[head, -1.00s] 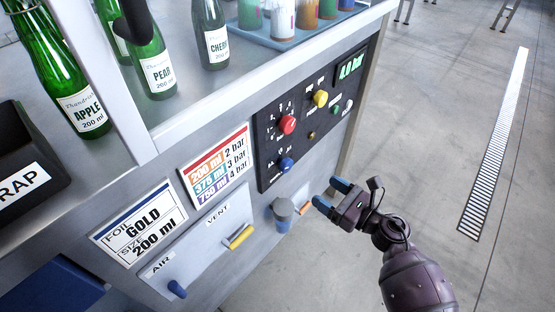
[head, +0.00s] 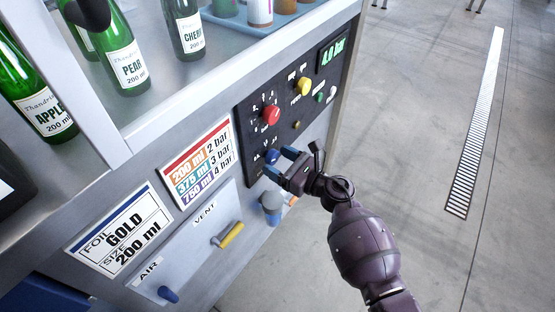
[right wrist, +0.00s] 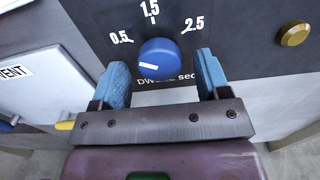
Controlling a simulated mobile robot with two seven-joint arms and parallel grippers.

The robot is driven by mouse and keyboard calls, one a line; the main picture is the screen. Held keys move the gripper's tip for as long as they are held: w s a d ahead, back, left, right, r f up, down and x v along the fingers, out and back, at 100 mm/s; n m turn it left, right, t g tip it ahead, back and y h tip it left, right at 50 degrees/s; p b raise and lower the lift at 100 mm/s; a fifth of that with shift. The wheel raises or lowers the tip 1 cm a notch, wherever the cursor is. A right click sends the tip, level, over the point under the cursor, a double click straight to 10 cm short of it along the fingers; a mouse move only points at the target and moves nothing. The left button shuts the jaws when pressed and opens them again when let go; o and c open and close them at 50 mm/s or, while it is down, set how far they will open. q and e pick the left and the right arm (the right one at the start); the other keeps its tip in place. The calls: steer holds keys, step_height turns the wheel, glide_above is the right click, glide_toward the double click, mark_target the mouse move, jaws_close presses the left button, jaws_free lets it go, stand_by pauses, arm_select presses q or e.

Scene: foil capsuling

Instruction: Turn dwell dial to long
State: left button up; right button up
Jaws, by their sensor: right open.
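The dwell dial is a blue knob (right wrist: 158,58) on the dark control panel. In the right wrist view it has marks 0.5 at left, 1.5 at top and 2.5 at right. Its white line sits left of the knob's middle and slopes up toward the 0.5 side. My right gripper (right wrist: 163,76) is open, with one blue finger on each side of the knob and visible gaps between. In the head view the right gripper (head: 280,163) is at the dial (head: 270,155), which its fingers partly cover. My left gripper is out of view.
A red knob (head: 271,115) and a yellow knob (head: 304,86) sit above the dial. A brass button (right wrist: 292,34) is to its right. A grey-blue knob (head: 270,203) and yellow vent handle (head: 230,235) are below. Open floor lies right of the machine.

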steer(key=shift+w+a, duration=0.2)
steer(key=shift+a, duration=0.1)
steer(key=c, duration=0.9)
